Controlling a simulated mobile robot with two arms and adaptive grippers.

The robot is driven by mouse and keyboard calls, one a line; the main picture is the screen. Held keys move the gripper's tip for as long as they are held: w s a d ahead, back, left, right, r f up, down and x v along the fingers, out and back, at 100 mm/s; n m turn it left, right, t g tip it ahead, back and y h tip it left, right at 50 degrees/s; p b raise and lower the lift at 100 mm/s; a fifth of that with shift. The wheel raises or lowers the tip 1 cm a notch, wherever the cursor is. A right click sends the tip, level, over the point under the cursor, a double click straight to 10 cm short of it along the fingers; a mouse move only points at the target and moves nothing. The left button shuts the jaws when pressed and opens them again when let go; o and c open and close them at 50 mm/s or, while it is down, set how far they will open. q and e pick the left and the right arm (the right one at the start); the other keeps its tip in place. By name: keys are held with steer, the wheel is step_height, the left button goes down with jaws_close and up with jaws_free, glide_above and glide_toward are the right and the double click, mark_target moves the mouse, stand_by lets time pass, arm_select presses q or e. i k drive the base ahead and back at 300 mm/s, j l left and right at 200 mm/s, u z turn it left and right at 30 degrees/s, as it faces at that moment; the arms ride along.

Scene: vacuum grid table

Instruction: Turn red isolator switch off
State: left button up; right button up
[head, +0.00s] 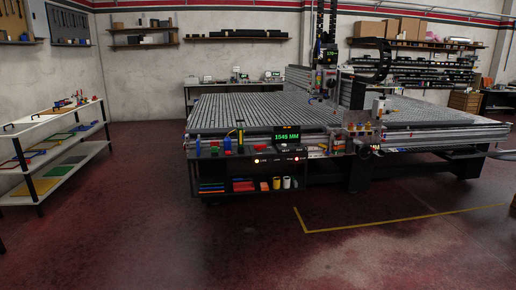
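The large vacuum grid table (250,108) stands across the room from me. On its front edge is a small dark screen (287,136) with green digits that appear to read 1545 MM. Below the screen is a dark control strip (276,160) with small lit spots. A small red spot (297,159) sits at the strip's right end; it is too small to tell whether it is the red isolator switch or a lamp, or how it is turned. Neither of my grippers shows in the head view.
Open red floor (190,235) lies before the table. A yellow floor line (385,223) marks an area at the right. A white shelf rack (60,150) stands at the left. A shelf under the table's front holds colored items (276,183). A gantry (326,60) rises over the table.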

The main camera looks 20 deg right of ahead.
mark_target(258, 147)
steer(key=i+l+z, duration=0.15)
steer(key=i, duration=0.15)
steer(key=i+l+z, duration=0.15)
steer(key=i, duration=0.15)
steer(key=i+z, duration=0.4)
steer(key=i, duration=1.4)
steer(key=i+l+u, duration=0.15)
steer(key=i, duration=2.45)
